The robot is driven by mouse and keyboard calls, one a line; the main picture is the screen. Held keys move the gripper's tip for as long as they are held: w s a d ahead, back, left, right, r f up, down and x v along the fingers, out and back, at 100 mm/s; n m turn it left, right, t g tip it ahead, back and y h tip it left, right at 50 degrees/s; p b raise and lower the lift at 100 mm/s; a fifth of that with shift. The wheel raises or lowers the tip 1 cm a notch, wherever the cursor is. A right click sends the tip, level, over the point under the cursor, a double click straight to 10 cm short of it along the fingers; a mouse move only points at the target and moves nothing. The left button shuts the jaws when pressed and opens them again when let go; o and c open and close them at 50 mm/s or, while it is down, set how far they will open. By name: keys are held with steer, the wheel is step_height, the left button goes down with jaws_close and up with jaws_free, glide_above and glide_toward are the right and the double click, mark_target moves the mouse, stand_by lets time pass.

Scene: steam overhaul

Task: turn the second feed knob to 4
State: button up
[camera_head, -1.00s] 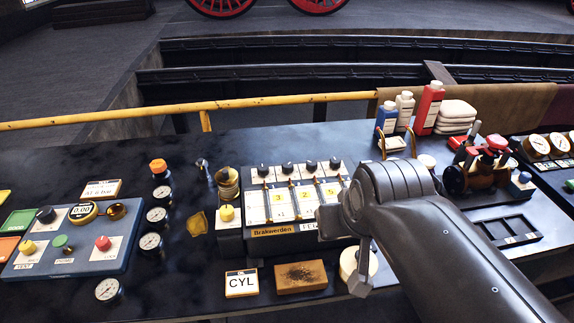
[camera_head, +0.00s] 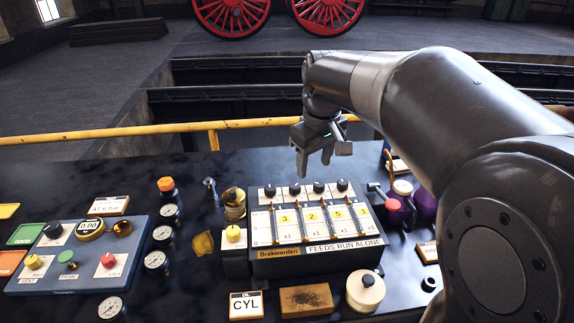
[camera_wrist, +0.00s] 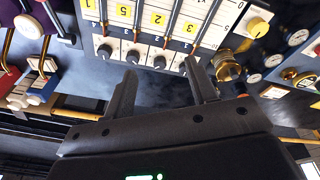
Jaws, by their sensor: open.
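The feed panel (camera_head: 262,222) is a grey box with a white face, a row of black knobs along its far edge and yellow tags reading 3, 2, 5 and 1 from the left. The second knob from the left (camera_head: 294,188) stands above the 2 column. In the upside-down wrist view this knob (camera_wrist: 159,62) lies between my fingertips in the picture. My gripper (camera_head: 315,163) is open and empty, pointing down above the far side of the knob row. It also shows in the wrist view (camera_wrist: 160,74), apart from the knobs.
A blue panel (camera_head: 140,262) with coloured knobs and several gauges (camera_head: 162,234) are at left. A CYL card (camera_head: 245,305), a brown block (camera_head: 306,298) and a cream round pot (camera_head: 365,290) stand in front. A yellow rail (camera_head: 120,132) runs behind the bench.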

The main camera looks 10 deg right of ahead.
mark_target(295, 186)
steer(key=w+a+f+n+g, duration=0.25)
steer(key=w+f, duration=0.25)
steer(key=w, duration=0.7)
steer(key=shift+n+t, duration=0.25)
steer(key=shift+n, duration=0.1)
steer(key=f, duration=1)
steer(key=shift+s+d+f, duration=0.1)
steer(key=shift+s+f, duration=0.1)
steer(key=shift+f, duration=0.15)
steer(key=c, duration=1)
steer(key=shift+o, duration=0.2)
